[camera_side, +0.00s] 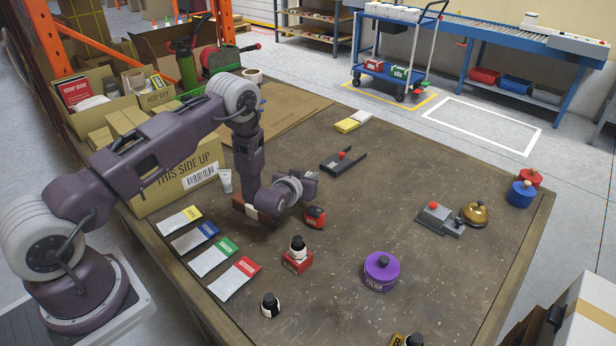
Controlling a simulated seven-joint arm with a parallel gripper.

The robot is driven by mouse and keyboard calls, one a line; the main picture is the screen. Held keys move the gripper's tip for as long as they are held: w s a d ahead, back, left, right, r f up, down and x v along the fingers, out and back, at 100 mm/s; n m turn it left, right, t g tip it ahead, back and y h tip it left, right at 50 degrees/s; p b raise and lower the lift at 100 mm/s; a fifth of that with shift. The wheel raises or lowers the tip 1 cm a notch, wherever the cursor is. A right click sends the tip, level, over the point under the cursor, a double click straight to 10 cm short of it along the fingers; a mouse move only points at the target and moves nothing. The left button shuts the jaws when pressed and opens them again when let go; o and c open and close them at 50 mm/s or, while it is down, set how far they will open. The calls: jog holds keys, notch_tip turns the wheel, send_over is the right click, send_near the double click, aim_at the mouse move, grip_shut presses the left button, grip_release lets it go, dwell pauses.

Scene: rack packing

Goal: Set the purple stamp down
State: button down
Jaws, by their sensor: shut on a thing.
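My gripper (262,212) is low over the left-middle of the table, beside the red tape measure (314,217). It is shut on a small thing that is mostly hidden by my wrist. I take it to be the purple stamp, but its colour cannot be made out. I cannot tell whether it touches the table (330,315). A round purple tin with a dark knob (381,274) stands apart at the right-middle.
Coloured-edged packets (210,257) lie left of my gripper. A red box with a black-capped bottle (297,260) and another bottle (270,305) stand in front. Cartons (178,185) crowd behind. A grey metal device (438,219) stands at right.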

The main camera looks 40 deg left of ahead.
jog(key=shift+f, duration=0.15)
jog(key=c, duration=1.3)
grip_release()
jog(key=shift+o, duration=0.2)
